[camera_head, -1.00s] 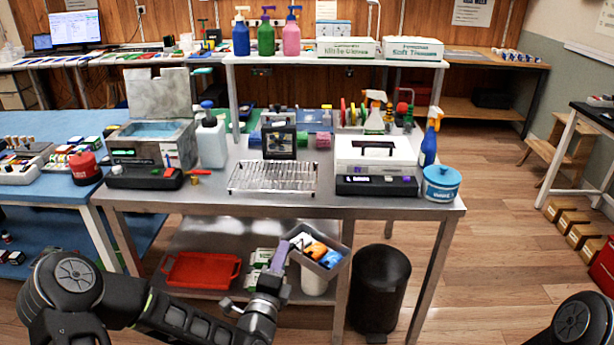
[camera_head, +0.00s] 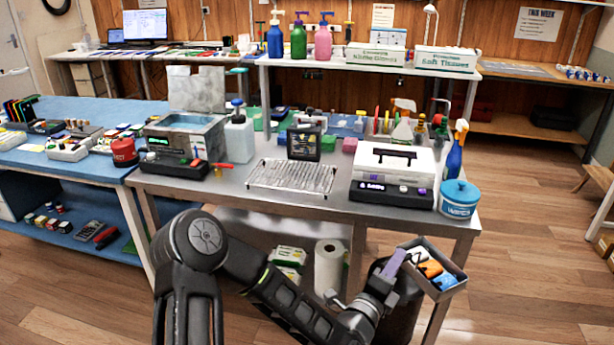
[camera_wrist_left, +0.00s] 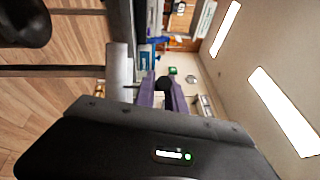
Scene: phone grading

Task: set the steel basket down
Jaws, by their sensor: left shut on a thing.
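My left gripper (camera_head: 397,267), with purple fingers, is shut at the left side of a grey open basket (camera_head: 450,289). I take this for the steel basket. Several small orange, blue and white things lie in it. It hangs in front of the table's right front corner, lower in the picture than the table top, apart from it. In the left wrist view the purple fingers (camera_wrist_left: 162,95) have a dark round thing between them; the basket's shape cannot be made out there. My right gripper is out of view.
The steel table (camera_head: 330,207) holds a wire rack (camera_head: 292,176), a white and black machine (camera_head: 393,178), a blue tub (camera_head: 459,198) and a bath with its lid up (camera_head: 186,130). A bare strip runs along its front edge. A dark bin stands behind my gripper.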

